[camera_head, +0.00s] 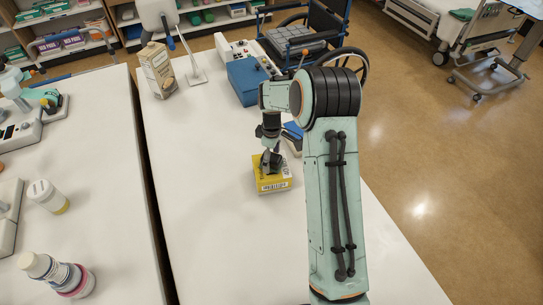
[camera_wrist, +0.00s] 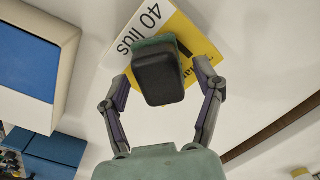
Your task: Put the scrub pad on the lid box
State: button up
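The lid box (camera_head: 272,184) is a yellow carton with a white label, lying on the white table below my gripper (camera_head: 269,160). In the wrist view the lid box (camera_wrist: 140,20) shows the print "40 lids". The scrub pad (camera_wrist: 158,78), dark grey with a green layer, is over the box and appears to rest on it. My gripper (camera_wrist: 163,78) has its fingers spread on either side of the pad, with a visible gap at the right finger. In the head view the fingers mostly hide the pad.
A blue box (camera_head: 245,84) stands behind my gripper, and a carton (camera_head: 157,70) stands at the back left. A white-rimmed blue object (camera_wrist: 62,60) lies close to the lid box. The table (camera_head: 215,235) is clear to the left and front. Bottles (camera_head: 52,198) stand on the left table.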

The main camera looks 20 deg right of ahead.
jog(key=s+a+r+m, duration=0.1)
jog(key=s+a+r, duration=0.1)
jog(key=r, duration=0.6)
jog(key=s+a+r, duration=0.1)
jog(key=s+r, duration=0.2)
jog(key=r, duration=0.5)
jog(key=s+a+m, duration=0.3)
jog(key=s+a, duration=0.1)
jog(key=s, duration=0.8)
jog(key=s+a+m, duration=0.3)
jog(key=s+a, duration=0.1)
jog(key=s, duration=0.8)
jog(key=shift+s+a+r+m+y, duration=0.2)
jog(key=shift+a+r+m+y, duration=0.1)
jog(key=shift+m+y, duration=0.1)
